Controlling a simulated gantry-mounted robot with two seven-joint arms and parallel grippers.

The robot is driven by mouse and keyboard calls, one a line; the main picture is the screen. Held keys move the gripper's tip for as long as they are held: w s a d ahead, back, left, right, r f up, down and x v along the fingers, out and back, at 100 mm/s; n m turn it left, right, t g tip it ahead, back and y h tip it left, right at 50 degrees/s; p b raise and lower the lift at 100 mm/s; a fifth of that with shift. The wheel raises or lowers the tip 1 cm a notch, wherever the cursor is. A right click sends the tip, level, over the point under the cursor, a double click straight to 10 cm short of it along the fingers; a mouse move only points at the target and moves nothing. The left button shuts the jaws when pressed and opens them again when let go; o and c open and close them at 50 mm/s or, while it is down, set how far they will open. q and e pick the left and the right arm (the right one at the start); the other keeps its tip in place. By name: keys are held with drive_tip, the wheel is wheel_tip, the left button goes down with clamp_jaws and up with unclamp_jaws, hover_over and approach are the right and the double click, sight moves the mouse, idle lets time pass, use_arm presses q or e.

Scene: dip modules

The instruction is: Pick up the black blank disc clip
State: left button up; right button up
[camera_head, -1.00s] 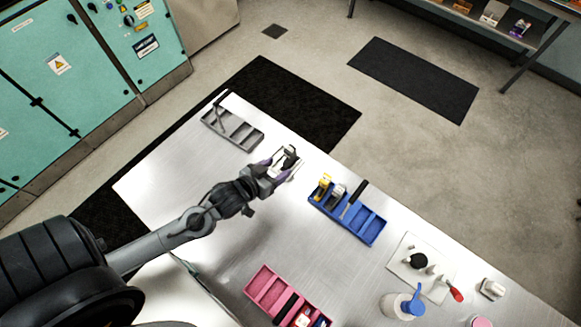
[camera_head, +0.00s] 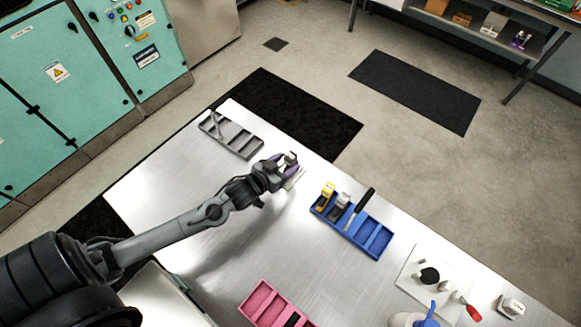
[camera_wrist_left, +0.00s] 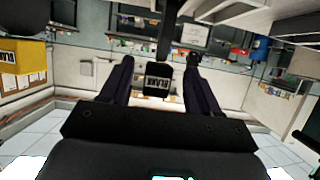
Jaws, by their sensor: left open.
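A black clip labelled BLANK (camera_wrist_left: 158,85) shows between the fingers of my left gripper in the left wrist view. It stands clear of both fingers in that picture. My left gripper (camera_head: 286,163) is open above the far side of the metal table in the head view, between the grey tray and the blue tray. The space between its fingers is too small there to make out the clip. A pale flat thing (camera_head: 295,178) shows just beside the fingertips. My right gripper is in no view.
The blue tray (camera_head: 375,237) holds a yellow clip (camera_head: 326,194), a grey clip (camera_head: 340,204) and a long black piece (camera_head: 360,207). A grey tray (camera_head: 231,136) lies to the left, a pink tray (camera_head: 265,301) in front. The table middle is bare.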

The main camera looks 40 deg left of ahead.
use_arm(q)
drive_tip(key=shift+x, duration=2.45)
drive_tip(key=shift+r, duration=0.1)
drive_tip(key=shift+r, duration=0.1)
clamp_jaws()
